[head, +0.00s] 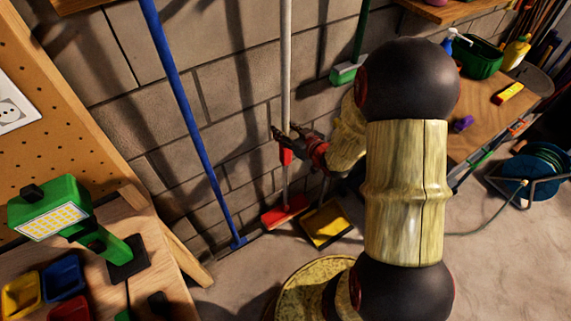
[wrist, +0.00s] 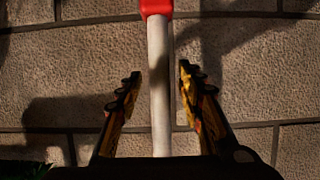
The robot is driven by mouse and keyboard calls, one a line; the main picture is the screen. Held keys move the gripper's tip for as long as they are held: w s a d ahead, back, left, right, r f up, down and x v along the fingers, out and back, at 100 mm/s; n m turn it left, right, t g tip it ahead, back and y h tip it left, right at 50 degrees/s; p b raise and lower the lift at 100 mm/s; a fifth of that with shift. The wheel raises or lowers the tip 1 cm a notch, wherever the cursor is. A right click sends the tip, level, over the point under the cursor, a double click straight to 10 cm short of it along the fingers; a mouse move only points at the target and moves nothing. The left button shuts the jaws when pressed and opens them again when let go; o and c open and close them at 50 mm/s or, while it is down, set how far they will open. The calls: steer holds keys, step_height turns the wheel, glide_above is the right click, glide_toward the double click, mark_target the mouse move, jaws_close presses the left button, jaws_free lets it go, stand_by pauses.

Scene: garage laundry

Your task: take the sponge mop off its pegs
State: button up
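The sponge mop (head: 286,70) stands upright against the block wall, with a pale grey handle, a red part low on the handle and a red head (head: 284,211) near the floor. In the wrist view, its handle (wrist: 160,90) runs down the middle, with a red piece at the top edge. My gripper (head: 288,133) is at the handle just above the red part. In the wrist view, my gripper (wrist: 158,80) is open, one finger on each side of the handle, with gaps showing on both sides. I cannot make out the pegs.
A blue pole (head: 185,100) leans left of the mop. A green-handled brush (head: 347,72) hangs to its right. A yellow and dark item (head: 325,222) is beside the mop head. A workbench with a green lamp (head: 50,208) is at left; another bench (head: 480,125) is at right.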

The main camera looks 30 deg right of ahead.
steer(key=shift+c, duration=0.6)
steer(key=c, duration=0.7)
steer(key=shift+r, duration=0.1)
jaws_close()
